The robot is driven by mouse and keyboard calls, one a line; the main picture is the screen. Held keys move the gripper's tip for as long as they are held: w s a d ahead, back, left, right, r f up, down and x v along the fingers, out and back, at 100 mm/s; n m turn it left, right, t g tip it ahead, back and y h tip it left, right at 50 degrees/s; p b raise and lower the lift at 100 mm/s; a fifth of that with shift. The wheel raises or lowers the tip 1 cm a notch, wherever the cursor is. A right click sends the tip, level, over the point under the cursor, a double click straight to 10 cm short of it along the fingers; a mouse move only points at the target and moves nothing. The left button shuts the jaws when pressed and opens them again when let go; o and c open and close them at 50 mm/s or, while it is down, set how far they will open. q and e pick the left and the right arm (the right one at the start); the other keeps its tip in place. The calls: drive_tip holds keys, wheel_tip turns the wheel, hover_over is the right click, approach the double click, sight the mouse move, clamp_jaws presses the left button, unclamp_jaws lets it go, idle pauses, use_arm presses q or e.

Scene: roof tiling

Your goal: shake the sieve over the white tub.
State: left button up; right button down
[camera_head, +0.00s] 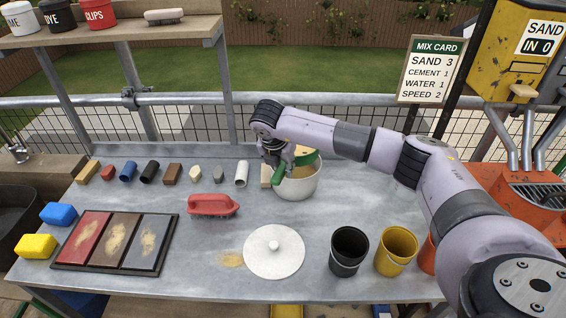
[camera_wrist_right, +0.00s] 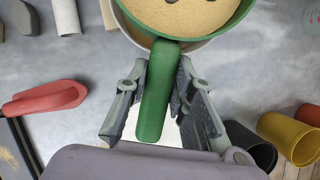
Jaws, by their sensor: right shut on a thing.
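The green sieve (camera_wrist_right: 243,14) holds sand-coloured material and sits over the white tub (camera_head: 306,188) at the back middle of the bench. In the head view its rim shows partly behind my right gripper (camera_head: 277,167). My right gripper, also in the right wrist view (camera_wrist_right: 157,95), is shut on the sieve's green handle (camera_wrist_right: 153,100). In the wrist view the sieve covers most of the tub, and only the tub's pale rim shows below it. I cannot tell whether the sieve touches the rim. My left gripper is not in view.
A round white lid (camera_head: 274,252) lies in front of the tub, beside spilled sand (camera_head: 229,259). Black (camera_head: 348,251) and yellow (camera_head: 396,250) cups stand at the right front. Several small pieces line the back left.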

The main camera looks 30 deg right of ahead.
idle(0.4)
drive_tip(key=shift+w+d, duration=0.2)
drive_tip(key=shift+w+d+b, duration=0.35)
drive_tip(key=shift+d+b, duration=0.05)
drive_tip(key=shift+b, duration=0.15)
drive_tip(key=shift+d, duration=0.1)
